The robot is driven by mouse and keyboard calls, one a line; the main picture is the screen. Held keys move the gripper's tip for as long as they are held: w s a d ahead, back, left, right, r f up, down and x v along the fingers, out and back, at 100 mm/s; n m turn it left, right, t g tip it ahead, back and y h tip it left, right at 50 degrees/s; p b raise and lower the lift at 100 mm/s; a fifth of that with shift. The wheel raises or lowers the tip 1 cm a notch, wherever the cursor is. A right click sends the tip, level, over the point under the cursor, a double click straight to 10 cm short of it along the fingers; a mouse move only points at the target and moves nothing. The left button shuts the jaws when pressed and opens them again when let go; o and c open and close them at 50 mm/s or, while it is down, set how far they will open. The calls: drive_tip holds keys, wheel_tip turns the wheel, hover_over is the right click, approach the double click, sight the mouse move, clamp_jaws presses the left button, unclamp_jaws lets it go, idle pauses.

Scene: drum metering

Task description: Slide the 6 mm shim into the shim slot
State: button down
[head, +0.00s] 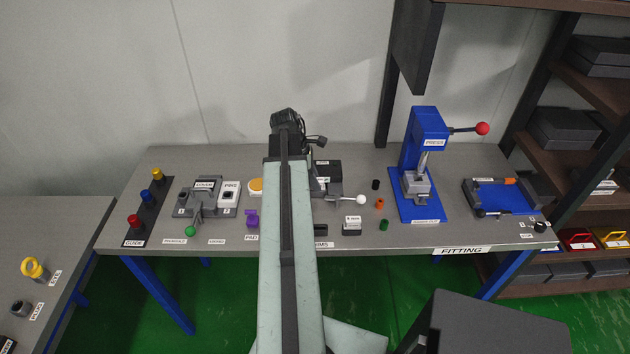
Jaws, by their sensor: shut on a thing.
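My gripper (287,124) is at the far end of my arm, above the back of the bench and left of the black-topped fixture (327,169). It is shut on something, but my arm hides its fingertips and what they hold. The fixture has a lever with a white ball and is partly covered by my arm. I cannot make out the shim slot. A small grey block (351,228) with a white mm label stands in front of the fixture; its number is too small to read surely. I cannot identify the 6 mm shim.
A blue press (424,150) with a red-balled lever stands right of the fixture. Small black, orange and green pieces lie between them. A blue-based fixture (502,196) is at the right. Left are a grey fixture (205,203) and a guide strip (148,210) with coloured knobs.

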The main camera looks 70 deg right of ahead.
drive_tip(key=c, duration=1.2)
unclamp_jaws()
drive_tip(key=shift+o, duration=0.2)
drive_tip(key=shift+d+r, duration=0.1)
drive_tip(key=shift+r, duration=0.05)
drive_tip(key=shift+r+p, duration=0.35)
drive_tip(key=shift+p, duration=0.2)
wheel_tip(320, 180, up, 8)
drive_tip(key=p, duration=0.8)
drive_tip(key=shift+r, duration=0.15)
